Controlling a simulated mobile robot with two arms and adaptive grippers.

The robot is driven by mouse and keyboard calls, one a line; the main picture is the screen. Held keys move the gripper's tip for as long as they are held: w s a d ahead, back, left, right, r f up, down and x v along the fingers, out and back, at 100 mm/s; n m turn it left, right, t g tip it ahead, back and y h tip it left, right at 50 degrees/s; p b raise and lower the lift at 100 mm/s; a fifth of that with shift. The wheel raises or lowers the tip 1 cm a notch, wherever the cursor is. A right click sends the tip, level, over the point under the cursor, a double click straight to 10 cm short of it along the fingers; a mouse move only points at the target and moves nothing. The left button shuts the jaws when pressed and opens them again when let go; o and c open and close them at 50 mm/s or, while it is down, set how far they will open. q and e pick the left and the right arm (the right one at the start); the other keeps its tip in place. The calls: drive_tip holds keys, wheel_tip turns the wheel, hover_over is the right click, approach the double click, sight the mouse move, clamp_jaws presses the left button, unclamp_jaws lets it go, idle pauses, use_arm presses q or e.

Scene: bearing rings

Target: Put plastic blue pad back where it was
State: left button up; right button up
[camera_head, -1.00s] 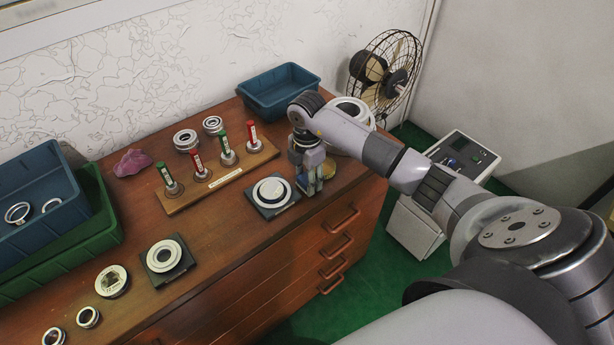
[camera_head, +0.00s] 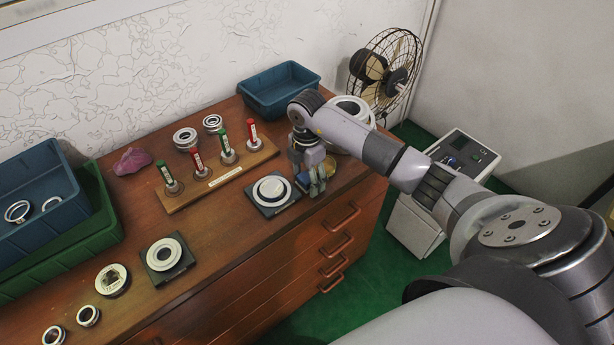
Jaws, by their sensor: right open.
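My right gripper (camera_head: 316,188) is open, pointing down over the right end of the wooden cabinet top. It is just right of a dark blue-grey square pad (camera_head: 252,190) that bears white and metal rings (camera_head: 271,189). A second dark square pad (camera_head: 186,268) with a ring on it lies further left, nearer the front. I cannot tell which of these, if either, is the plastic blue pad. Small bluish and yellowish parts show at the fingertips, too small to tell apart from the gripper. My left gripper is not in view.
A wooden stand (camera_head: 207,193) with red and green posts stands behind the pads. A blue bin (camera_head: 280,88) is at the back. Blue and green bins (camera_head: 105,222) stand at the left. Loose rings (camera_head: 112,281) lie front left. A pink lump (camera_head: 131,161) lies behind.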

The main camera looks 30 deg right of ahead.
sight(307, 177)
drive_tip(key=shift+r, duration=0.5)
wheel_tip(307, 177, up, 11)
drive_tip(key=b, duration=0.2)
